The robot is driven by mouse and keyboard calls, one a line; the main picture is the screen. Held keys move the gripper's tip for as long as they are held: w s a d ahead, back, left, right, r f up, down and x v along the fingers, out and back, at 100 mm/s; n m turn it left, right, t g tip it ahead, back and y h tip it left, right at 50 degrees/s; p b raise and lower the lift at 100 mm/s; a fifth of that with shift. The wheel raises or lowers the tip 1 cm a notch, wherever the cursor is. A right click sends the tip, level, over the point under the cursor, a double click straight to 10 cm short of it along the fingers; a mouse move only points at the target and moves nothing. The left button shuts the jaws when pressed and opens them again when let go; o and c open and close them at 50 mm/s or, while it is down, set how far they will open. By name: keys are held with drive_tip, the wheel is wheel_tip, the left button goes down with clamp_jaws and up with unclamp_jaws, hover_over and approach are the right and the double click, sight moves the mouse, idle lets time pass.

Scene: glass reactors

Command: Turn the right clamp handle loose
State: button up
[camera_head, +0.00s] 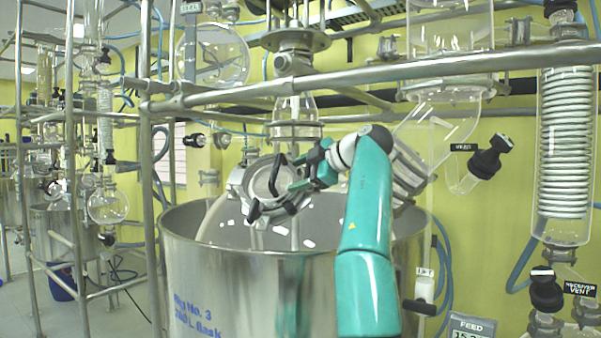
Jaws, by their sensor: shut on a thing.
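A round metal clamped port (262,181) sits on top of the reactor vessel, in the middle of the view. A black handle (277,172) stands up across its face. Another black clamp handle (253,212) juts from its lower left. My gripper (304,170) reaches in from the right and is at the port's right side. Its jaws are shut on the right clamp handle, which is mostly hidden by the fingers and hard to make out. How far the handle is turned cannot be told.
The steel vessel (245,290) stands below the port. A horizontal steel pipe (390,72) crosses above my arm, with a vertical pole (149,200) at left. A glass pipe (425,130), a black-handled vent valve (488,160) and a coiled condenser (566,140) are at right.

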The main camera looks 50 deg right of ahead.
idle(0.4)
drive_tip(key=o, duration=1)
drive_tip(key=shift+f, duration=0.1)
drive_tip(key=shift+c, duration=0.2)
